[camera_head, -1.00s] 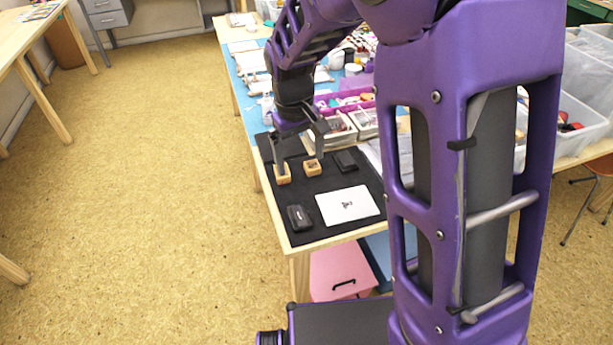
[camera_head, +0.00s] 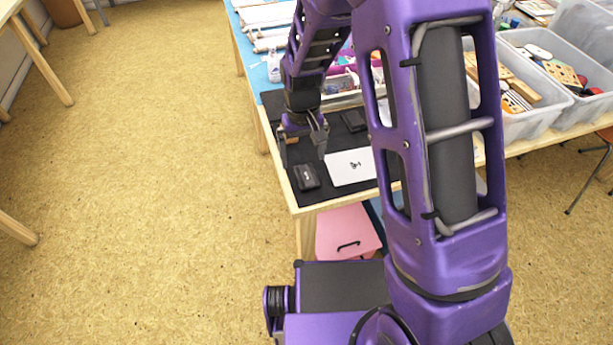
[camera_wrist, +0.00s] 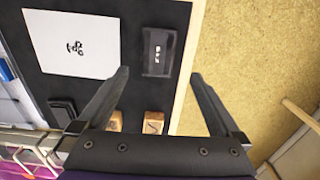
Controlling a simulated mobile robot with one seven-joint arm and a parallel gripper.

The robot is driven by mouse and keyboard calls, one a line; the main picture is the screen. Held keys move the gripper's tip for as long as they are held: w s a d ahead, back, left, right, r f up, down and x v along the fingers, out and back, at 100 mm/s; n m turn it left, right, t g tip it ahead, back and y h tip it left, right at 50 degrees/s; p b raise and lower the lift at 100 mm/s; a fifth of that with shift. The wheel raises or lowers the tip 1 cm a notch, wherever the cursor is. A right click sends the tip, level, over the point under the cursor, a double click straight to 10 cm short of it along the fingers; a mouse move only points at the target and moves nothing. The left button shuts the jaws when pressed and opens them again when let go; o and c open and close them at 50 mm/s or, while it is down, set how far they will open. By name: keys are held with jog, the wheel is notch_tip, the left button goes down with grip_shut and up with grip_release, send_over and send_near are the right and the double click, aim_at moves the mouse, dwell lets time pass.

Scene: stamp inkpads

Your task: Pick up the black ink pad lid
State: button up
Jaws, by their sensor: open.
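A black ink pad case (camera_head: 306,177) with a small white marking on top lies near the front left corner of the dark mat. In the wrist view this case (camera_wrist: 158,52) lies between and just beyond my fingertips, near the table edge. A second flat black piece (camera_head: 353,120) lies farther back on the mat; it also shows at the lower left of the wrist view (camera_wrist: 62,109). I cannot tell for sure which piece is the separate lid. My gripper (camera_head: 302,159) is open and empty, above the mat behind the marked case.
A white card (camera_head: 350,167) with a black print lies right of the marked case. Two wooden stamps (camera_wrist: 115,121) (camera_wrist: 153,122) stand near my gripper's base in the wrist view. Clear bins (camera_head: 535,110) and boxes crowd the table to the right.

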aim_at(305, 172)
jog(key=f, duration=0.5)
jog(key=shift+d+f+b, duration=0.1)
jog(key=shift+d+b, duration=0.15)
jog(key=shift+b, duration=0.1)
